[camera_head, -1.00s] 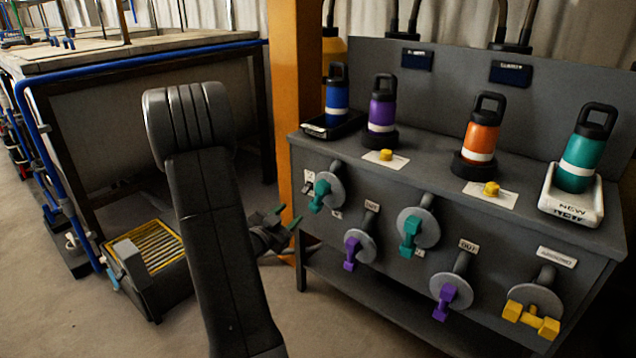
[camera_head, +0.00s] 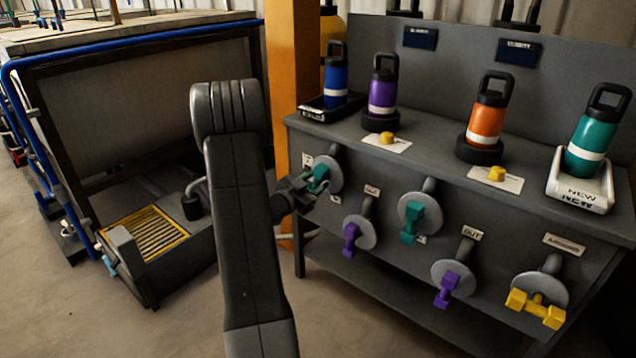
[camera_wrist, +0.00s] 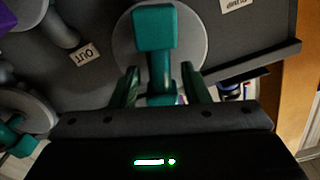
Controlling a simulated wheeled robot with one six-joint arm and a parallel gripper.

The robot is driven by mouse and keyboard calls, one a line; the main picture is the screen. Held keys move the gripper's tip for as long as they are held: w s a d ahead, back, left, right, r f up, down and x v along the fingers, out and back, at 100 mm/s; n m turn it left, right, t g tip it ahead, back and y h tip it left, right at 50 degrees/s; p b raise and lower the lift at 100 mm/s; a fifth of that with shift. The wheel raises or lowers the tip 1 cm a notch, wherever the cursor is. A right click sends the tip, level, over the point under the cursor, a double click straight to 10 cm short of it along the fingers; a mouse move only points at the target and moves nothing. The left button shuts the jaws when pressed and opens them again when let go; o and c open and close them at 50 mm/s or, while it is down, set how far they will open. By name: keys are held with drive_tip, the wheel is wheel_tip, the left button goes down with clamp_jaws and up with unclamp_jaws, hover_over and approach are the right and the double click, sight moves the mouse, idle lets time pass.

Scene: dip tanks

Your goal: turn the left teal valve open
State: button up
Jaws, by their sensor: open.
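The left teal valve (camera_head: 319,179) sits on a grey round disc at the left end of the bench's front panel. In the wrist view its teal handle (camera_wrist: 155,50) stands on the grey disc, and its lower part lies between my two fingers. My gripper (camera_head: 306,187) is at this valve in the head view. In the wrist view my gripper (camera_wrist: 158,88) has its green fingers apart on either side of the handle, with gaps visible. A second teal valve (camera_head: 411,222) is further right on the panel.
Purple valves (camera_head: 350,238) and a yellow valve (camera_head: 536,308) are on the same panel. Blue, purple, orange and teal bottles (camera_head: 486,118) stand on the bench top. An orange post (camera_head: 281,80) rises just left of the bench. A yellow-grated box (camera_head: 146,235) is on the floor.

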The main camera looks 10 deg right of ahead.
drive_tip(key=shift+x, duration=0.95)
drive_tip(key=shift+c, duration=0.2)
clamp_jaws()
drive_tip(key=shift+a+r+n+p, duration=0.1)
drive_tip(key=shift+r+n+p, duration=0.15)
drive_tip(key=shift+n+p, duration=0.9)
drive_tip(key=shift+w+f+n+p, duration=0.1)
drive_tip(key=shift+f+n+p, duration=0.1)
drive_tip(key=shift+n+p, duration=0.6)
drive_tip(key=shift+o, duration=0.2)
unclamp_jaws()
